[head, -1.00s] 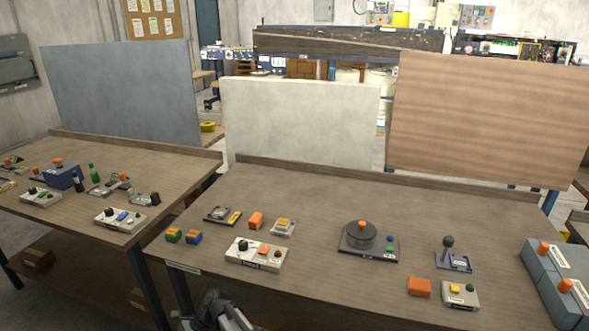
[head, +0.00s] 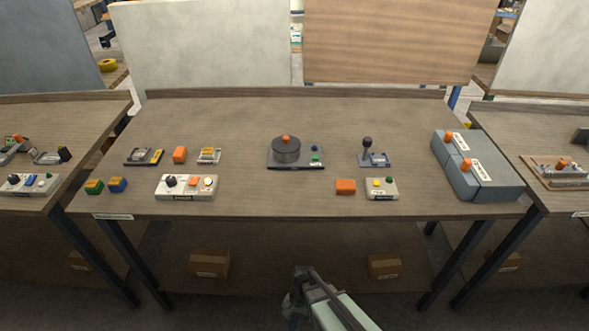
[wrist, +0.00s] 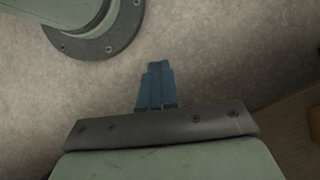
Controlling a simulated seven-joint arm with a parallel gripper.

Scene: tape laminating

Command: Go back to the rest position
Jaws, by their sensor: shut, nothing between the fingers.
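My gripper (wrist: 156,86) shows in the wrist view as blue fingers closed together, with nothing between them. Below the fingers is its dark mounting plate. The fingers are over a plain grey speckled surface and touch no object. In the head view my arm shows at the bottom centre, in front of the middle workbench (head: 330,112) and below its top. I cannot make out the fingertips there.
The bench carries a round dark device (head: 287,151), a joystick (head: 367,150), a white control box (head: 187,187), orange blocks (head: 345,187) and a large grey box (head: 478,165). Cardboard boxes (head: 209,263) sit underneath. Other benches stand left and right.

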